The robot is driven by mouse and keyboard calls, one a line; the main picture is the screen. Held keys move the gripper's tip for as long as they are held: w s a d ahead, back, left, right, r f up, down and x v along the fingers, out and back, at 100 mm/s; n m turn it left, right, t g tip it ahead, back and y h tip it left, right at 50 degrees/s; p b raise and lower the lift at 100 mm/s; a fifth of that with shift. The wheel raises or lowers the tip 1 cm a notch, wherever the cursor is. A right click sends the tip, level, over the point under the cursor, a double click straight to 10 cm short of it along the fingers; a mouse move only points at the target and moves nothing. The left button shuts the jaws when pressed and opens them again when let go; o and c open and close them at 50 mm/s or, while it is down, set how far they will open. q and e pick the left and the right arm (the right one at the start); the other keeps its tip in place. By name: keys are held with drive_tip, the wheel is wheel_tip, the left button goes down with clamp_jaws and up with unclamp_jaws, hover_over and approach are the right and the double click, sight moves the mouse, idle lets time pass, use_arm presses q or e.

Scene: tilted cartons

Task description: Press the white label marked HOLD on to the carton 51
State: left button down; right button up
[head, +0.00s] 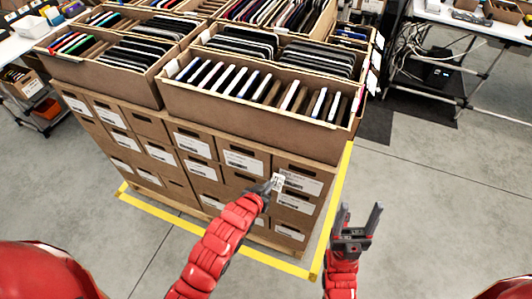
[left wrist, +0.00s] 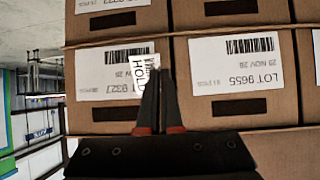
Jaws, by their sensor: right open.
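The small white label marked HOLD (left wrist: 141,82) is at the tips of my left gripper (head: 272,186). In the left wrist view the left gripper's fingers (left wrist: 160,78) are together on the label. The label overlaps the printed lot label of a brown carton (left wrist: 98,112) in the front of the stack; I cannot tell whether it touches. The head view shows the HOLD label (head: 278,182) before the right part of the stack. No number 51 is legible, so I cannot tell which carton is 51. My right gripper (head: 359,222) is open and empty, right of the stack.
Brown cartons (head: 152,128) with white labels are stacked on a wooden pallet (head: 262,241). Open boxes of upright thin items (head: 232,112) stand on top. Yellow tape (head: 208,235) borders the pallet on the floor. A table (head: 470,24) stands at the back right. The right floor is clear.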

use_arm(q)
wheel_tip(320, 180, up, 8)
drive_tip(key=t+h+p, duration=0.1)
drive_tip(key=t+h, duration=0.1)
drive_tip(key=t, duration=0.1)
drive_tip(key=t+p, duration=0.1)
drive_tip(key=t, duration=0.3)
approach(278, 131)
drive_tip(key=shift+p+x, duration=0.6)
drive_tip(key=shift+x, duration=2.3)
drive_tip(key=shift+d+r, duration=0.1)
drive_tip(key=shift+w, duration=0.1)
drive_tip(key=c, duration=1)
unclamp_jaws()
